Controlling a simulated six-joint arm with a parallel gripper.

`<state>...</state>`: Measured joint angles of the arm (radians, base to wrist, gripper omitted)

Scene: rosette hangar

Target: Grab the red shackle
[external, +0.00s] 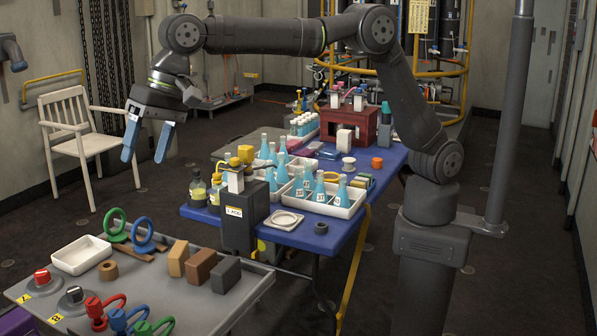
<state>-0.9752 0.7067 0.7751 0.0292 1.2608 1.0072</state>
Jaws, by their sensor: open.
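The red shackle (97,311) lies at the front of the grey tray table (215,312) at the lower left, with its curved loop towards the right. A blue shackle (120,320) and a green shackle (146,328) lie in a row to its right, partly cut off by the picture's lower edge. My gripper (146,152) is open and empty. Its blue fingers point down, high above and behind the grey table in the picture, well apart from the red shackle.
Near the shackles are a red knob (42,277), a black knob (75,294), a white tray (83,255), green and blue rings (141,236) and several blocks (199,267). Behind, a blue table (318,240) is crowded with bottles. The grey table's front right is clear.

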